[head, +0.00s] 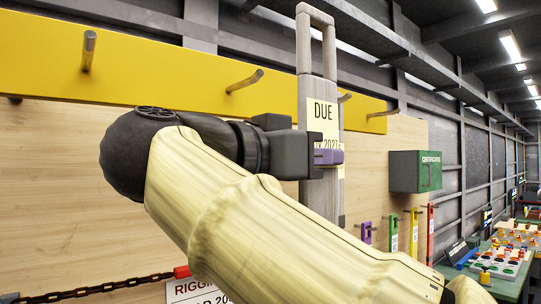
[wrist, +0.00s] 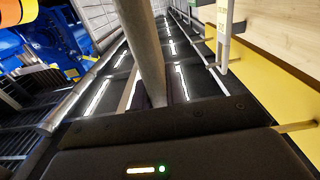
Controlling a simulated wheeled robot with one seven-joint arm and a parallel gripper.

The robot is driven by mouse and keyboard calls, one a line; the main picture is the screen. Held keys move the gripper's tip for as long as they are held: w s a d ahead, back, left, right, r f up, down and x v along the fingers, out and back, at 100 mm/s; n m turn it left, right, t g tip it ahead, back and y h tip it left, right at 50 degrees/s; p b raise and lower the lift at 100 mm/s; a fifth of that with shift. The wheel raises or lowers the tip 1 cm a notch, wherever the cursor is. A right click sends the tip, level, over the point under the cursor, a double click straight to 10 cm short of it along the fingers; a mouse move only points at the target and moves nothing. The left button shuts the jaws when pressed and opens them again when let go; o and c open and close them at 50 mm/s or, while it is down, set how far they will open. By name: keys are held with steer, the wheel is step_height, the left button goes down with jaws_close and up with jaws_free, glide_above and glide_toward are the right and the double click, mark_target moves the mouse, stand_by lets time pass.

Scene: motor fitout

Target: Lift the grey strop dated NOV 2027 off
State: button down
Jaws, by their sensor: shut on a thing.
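A grey strop (head: 304,92) hangs upright in the head view, its long narrow loop at the top. Its yellow label reads DUE and ends in 2027; my gripper hides part of the month. My gripper (head: 326,157) is shut on the strop at the label's lower edge. No peg shows through the loop, which stands higher in the picture than the pegs. In the wrist view a grey-brown length, apparently the strop (wrist: 145,50), rises from behind my dark gripper body.
A yellow rail carries several pegs (head: 245,81) on the wooden board. A green CERTIFICATES cabinet (head: 415,171) is at right, with purple, green, yellow and red strops (head: 393,234) below. A chain (head: 95,287) and RIGGING sign (head: 197,291) are low left. A cluttered bench (head: 505,284) stands far right.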

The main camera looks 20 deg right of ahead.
steer(key=w+a+f+p, duration=0.1)
steer(key=w+a+p, duration=0.1)
steer(key=w, duration=0.6)
steer(key=w+a+f+p, duration=0.1)
steer(key=w+a+p, duration=0.2)
steer(key=w, duration=0.5)
steer(key=shift+w+a+f+p, duration=0.2)
steer(key=shift+f+p, duration=0.15)
steer(key=shift+p, duration=0.55)
stand_by(2.0)
steer(key=shift+s+r, duration=0.1)
steer(key=shift+s, duration=0.05)
steer(key=shift+s+d+r, duration=0.25)
steer(key=shift+s+r, duration=0.1)
steer(key=shift+s, duration=0.15)
stand_by(0.4)
steer(key=shift+s+d+b, duration=0.2)
steer(key=shift+s+b, duration=0.05)
steer(key=shift+s, duration=0.45)
steer(key=shift+s+d+b, duration=0.2)
steer(key=shift+s+d, duration=0.05)
steer(key=shift+s, duration=0.5)
steer(key=shift+s+d+b, duration=0.2)
steer(key=shift+s+b, duration=0.05)
steer(key=shift+s, duration=0.45)
steer(key=shift+d, duration=0.1)
